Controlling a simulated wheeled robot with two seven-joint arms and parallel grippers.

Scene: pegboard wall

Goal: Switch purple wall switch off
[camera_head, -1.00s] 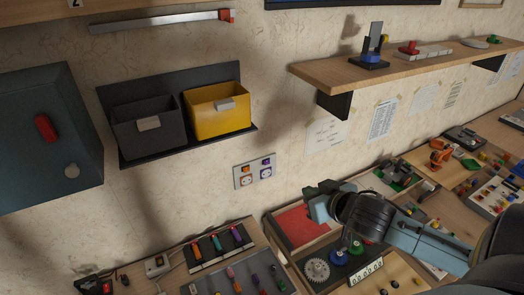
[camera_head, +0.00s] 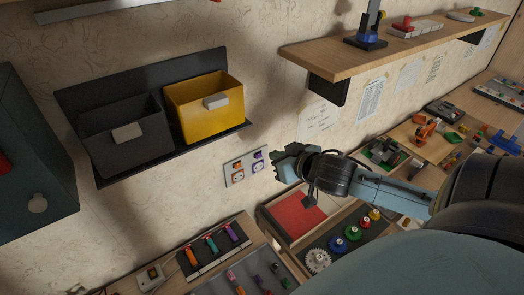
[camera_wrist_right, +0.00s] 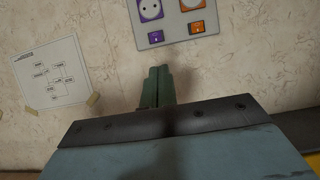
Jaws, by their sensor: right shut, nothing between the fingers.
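A grey wall plate (camera_head: 231,181) is on the wall below the yellow bin. It carries an orange and a purple rocker switch above two round sockets. The purple switch (camera_head: 258,156) is at the plate's upper right; it also shows in the right wrist view (camera_wrist_right: 156,37), where the picture is turned over. The orange switch (camera_wrist_right: 197,27) is beside it. I cannot tell which way the purple rocker is tipped. My right gripper (camera_head: 277,165) is shut and empty, just right of the plate. Its green fingertips (camera_wrist_right: 160,72) point at the wall, apart from the purple switch. My left gripper is out of view.
A shelf with a black bin (camera_head: 124,140) and a yellow bin (camera_head: 205,110) is above left of the plate. A wooden shelf (camera_head: 400,45) juts out above right. Below is a workbench with a red-lined tray (camera_head: 298,214), knobs and tools.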

